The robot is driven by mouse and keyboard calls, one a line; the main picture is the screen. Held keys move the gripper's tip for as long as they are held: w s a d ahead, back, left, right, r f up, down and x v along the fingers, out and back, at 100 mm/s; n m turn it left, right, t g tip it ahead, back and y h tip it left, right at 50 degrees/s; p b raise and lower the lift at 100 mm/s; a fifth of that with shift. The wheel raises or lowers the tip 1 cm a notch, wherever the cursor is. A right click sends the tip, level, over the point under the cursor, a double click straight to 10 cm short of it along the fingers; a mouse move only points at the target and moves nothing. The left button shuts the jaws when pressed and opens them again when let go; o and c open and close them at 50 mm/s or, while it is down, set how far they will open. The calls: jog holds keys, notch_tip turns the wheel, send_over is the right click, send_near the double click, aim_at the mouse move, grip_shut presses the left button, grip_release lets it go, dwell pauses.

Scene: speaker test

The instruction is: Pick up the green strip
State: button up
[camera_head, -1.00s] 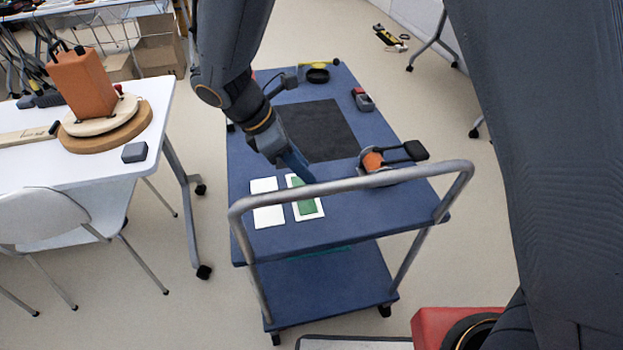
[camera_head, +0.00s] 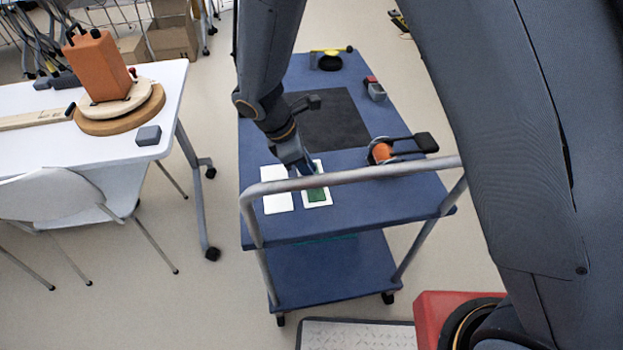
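The green strip (camera_head: 317,194) lies on a white card on the blue cart's top shelf, close to the cart's handle bar. The bar crosses in front of part of the card. My gripper (camera_head: 308,169) points down at the far end of the strip and card. It overlaps them in the view, and I cannot tell whether it touches them. Its fingertips are small and partly hidden near the bar, so I cannot tell whether it is open or shut.
A plain white card (camera_head: 277,199) lies left of the strip. The grey handle bar (camera_head: 370,174) rises over the near edge of the blue cart (camera_head: 375,210). A dark mat (camera_head: 335,120) and an orange-and-black tool (camera_head: 382,151) lie farther back. A white table (camera_head: 60,140) stands left.

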grip_shut()
jog(key=shift+r, duration=0.1)
